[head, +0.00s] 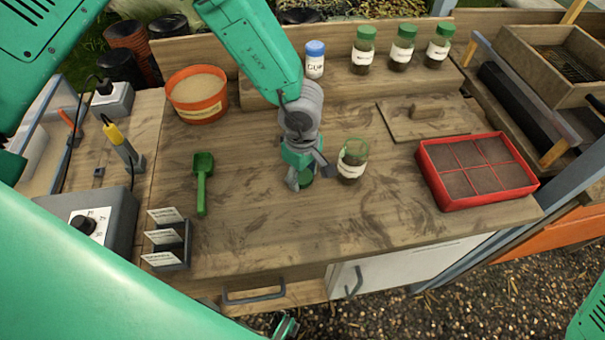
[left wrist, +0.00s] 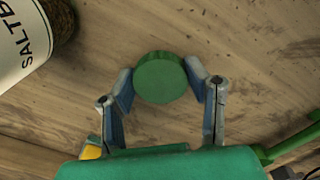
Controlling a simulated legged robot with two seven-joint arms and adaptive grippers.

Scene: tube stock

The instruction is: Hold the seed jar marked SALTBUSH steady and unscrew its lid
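The seed jar marked SALTBUSH (head: 351,162) stands upright on the bench with its mouth uncovered. Its label (left wrist: 22,45) reads "SALTB" in the left wrist view, at the upper left. A round green lid (left wrist: 160,78) is off the jar, between the fingers of my left gripper (left wrist: 160,82). Both fingertips appear to touch the lid's sides. In the head view the lid (head: 306,178) is low over the bench, left of the jar and apart from it; I cannot tell whether it rests on the wood.
A red seed tray (head: 428,178) is at the right, a wooden board (head: 393,122) behind the jar. Several lidded jars (head: 402,50) stand on the rear shelf. A green scoop (head: 202,180), an orange pot (head: 180,112) and a label holder (head: 168,238) are left.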

